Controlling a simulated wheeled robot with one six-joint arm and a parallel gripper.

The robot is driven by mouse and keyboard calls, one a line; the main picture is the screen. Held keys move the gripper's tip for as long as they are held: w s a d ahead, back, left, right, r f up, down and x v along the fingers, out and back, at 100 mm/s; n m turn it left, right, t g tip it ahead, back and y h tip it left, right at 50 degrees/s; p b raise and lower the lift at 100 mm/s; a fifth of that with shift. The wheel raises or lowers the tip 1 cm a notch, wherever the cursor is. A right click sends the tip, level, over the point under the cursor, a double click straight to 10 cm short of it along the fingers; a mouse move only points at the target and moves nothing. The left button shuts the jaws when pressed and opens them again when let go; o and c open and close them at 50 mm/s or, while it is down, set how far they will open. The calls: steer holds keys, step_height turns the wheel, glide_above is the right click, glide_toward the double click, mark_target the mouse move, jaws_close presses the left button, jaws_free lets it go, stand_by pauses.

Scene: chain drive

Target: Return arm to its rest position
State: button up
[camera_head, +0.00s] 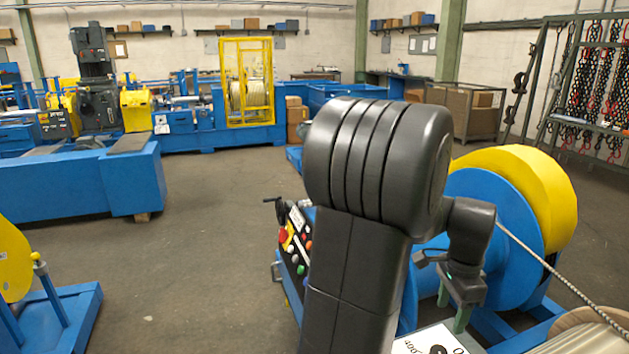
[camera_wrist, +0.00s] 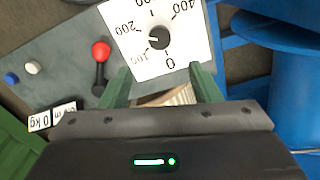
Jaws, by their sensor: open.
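My arm rises large and dark through the middle of the head view. My gripper (camera_head: 453,307) points down at the lower right of that view, in front of the blue drum and above a white dial plate (camera_head: 430,340). In the wrist view my gripper (camera_wrist: 162,88) has its two green fingers apart, with nothing seen held between them. The dial plate (camera_wrist: 186,52) with its black pointer lies beyond the fingertips. A red-knobbed lever (camera_wrist: 100,52) is left of the plate. My arm hides part of the machine behind it.
A blue drum (camera_head: 492,225) with a yellow wheel (camera_head: 540,185) stands close on the right, with a rope (camera_head: 550,268) running past. A button panel (camera_head: 295,240) is left of my arm. The floor (camera_head: 200,250) at centre left is clear. A blue bench (camera_head: 80,185) stands further left.

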mark_target(440, 350)
step_height(440, 350, down, 12)
steer(key=shift+f, duration=0.2)
stand_by(0.4)
